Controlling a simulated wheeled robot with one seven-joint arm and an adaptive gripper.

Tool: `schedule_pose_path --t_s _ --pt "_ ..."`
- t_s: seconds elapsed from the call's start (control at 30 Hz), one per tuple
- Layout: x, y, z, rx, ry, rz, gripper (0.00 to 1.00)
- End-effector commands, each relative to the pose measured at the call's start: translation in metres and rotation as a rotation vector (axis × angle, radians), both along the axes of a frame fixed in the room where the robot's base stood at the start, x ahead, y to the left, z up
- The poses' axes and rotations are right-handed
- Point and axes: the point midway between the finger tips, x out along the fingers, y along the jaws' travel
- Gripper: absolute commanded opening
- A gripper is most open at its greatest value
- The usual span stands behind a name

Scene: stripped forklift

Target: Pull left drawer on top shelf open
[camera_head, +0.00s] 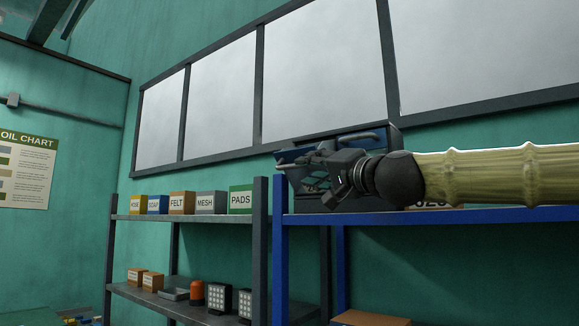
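A dark blue box-like unit (388,138) with a grey bar-like handle (362,137) stands on the top shelf of the blue rack (480,216). It looks like the drawer unit, but my arm and gripper cover most of its front. My gripper (297,160) reaches in from the right and points left, in front of the unit's left part. Its dark fingers overlap the unit in this view. I cannot tell whether they touch it or how far apart they are. Any left drawer and its handle are hidden or too small to make out.
A grey rack (260,250) stands to the left, with labelled boxes such as the green PADS box (241,199) on top. A partly hidden labelled box (433,206) sits under my arm. A brown box (370,318) is lower down. Windows (320,75) line the wall behind.

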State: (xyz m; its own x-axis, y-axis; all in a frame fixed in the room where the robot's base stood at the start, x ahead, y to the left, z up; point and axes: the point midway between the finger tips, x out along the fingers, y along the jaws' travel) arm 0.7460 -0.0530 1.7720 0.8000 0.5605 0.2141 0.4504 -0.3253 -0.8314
Motion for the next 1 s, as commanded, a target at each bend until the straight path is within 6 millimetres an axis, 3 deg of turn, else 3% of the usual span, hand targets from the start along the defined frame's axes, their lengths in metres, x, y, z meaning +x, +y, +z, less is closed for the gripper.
schedule_pose_path --t_s 0.6,1.0 --pt "0.061 0.043 0.018 0.0 0.002 0.001 0.34" --pt "0.078 0.054 0.02 0.0 0.001 -0.001 0.34"
